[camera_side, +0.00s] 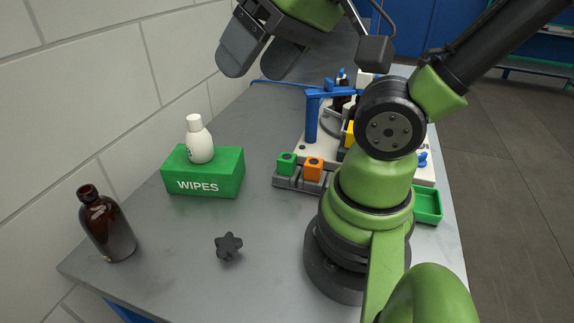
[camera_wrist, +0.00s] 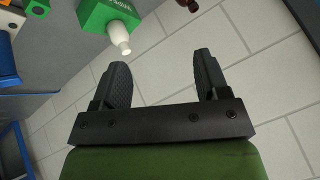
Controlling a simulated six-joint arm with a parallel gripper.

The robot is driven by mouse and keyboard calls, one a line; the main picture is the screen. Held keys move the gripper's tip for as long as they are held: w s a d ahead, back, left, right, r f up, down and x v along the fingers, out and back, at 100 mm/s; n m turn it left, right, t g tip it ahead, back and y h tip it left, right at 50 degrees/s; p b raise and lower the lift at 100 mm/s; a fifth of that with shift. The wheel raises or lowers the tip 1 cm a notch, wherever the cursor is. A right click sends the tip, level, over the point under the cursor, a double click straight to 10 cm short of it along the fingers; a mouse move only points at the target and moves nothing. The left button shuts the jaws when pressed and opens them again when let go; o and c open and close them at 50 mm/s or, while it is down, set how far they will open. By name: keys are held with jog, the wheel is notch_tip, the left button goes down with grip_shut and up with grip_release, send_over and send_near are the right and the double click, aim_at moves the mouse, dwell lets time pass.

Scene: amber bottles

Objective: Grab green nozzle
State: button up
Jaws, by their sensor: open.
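The green nozzle (camera_side: 287,163) looks like a small green block with a dark hole in its top. It sits in a grey holder (camera_side: 297,184) at the near left of the white fixture, beside an orange block (camera_side: 313,168). My gripper (camera_side: 240,55) is high at the top of the side view, well above the table and left of the fixture. In the wrist view my gripper (camera_wrist: 160,80) has its two dark fingers wide apart with nothing between them.
A green WIPES box (camera_side: 203,172) carries a white bottle (camera_side: 198,139). An amber bottle (camera_side: 106,224) stands at the left, with a black star knob (camera_side: 229,246) nearer the middle. A blue post (camera_side: 311,118) rises behind the holder. A green tray (camera_side: 428,204) lies at right.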

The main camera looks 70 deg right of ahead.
jog(key=w+d+f+g+h, duration=0.2)
jog(key=w+d+f, duration=0.2)
jog(key=d, duration=0.2)
jog(key=n+g, duration=0.4)
jog(key=g, duration=0.1)
send_over(286, 156)
notch_tip(286, 156, down, 14)
jog(key=shift+r, duration=0.15)
notch_tip(286, 156, down, 4)
jog(key=shift+f, duration=3.15)
jog(key=shift+c, duration=0.5)
jog(key=c, duration=0.9)
